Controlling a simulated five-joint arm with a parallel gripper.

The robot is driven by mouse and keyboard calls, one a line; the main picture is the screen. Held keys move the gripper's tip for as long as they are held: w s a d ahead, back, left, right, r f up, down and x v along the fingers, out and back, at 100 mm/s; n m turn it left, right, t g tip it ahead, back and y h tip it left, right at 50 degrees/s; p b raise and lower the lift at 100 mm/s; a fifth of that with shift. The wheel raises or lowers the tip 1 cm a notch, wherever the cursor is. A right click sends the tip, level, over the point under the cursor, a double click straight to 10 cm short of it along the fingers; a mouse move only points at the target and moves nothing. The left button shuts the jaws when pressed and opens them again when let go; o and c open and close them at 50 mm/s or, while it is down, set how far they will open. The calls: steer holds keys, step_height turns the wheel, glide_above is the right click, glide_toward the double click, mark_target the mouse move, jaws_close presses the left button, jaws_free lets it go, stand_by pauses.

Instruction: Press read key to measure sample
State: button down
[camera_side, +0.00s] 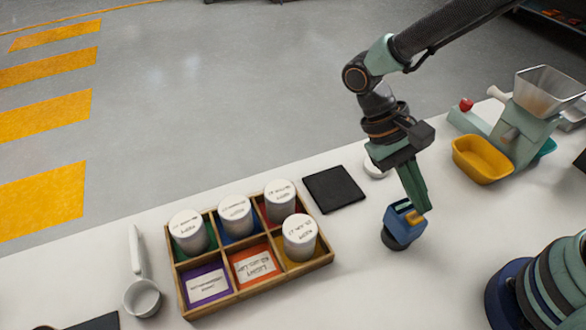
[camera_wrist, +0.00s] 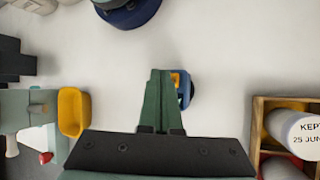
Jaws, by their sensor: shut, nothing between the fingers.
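A small blue meter (camera_side: 398,228) with a dark round base stands on the white table. An orange key (camera_side: 415,218) shows on its upper right side. My gripper (camera_side: 420,207) points down with its green fingers shut and empty, the tips at or just above the orange key; I cannot tell if they touch it. In the wrist view my shut fingers (camera_wrist: 160,72) lie beside the blue meter (camera_wrist: 185,95) and partly hide it. The orange key also shows there (camera_wrist: 175,79), just right of the tips.
A wooden divided box (camera_side: 256,286) with several white-lidded jars stands left of the meter. A black pad (camera_side: 334,189) lies behind the box. A white scoop (camera_side: 142,290) is at far left. A yellow bin (camera_side: 482,160) and a green mill with hopper (camera_side: 530,110) stand at right.

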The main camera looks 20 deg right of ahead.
mark_target(412, 212)
steer(key=shift+f, duration=0.15)
steer(key=shift+d+f, duration=0.1)
steer(key=shift+f, duration=0.2)
steer(key=shift+f, duration=0.4)
stand_by(0.7)
steer(key=shift+r, duration=0.85)
steer(key=shift+r, duration=0.1)
steer(key=shift+r, duration=2.4)
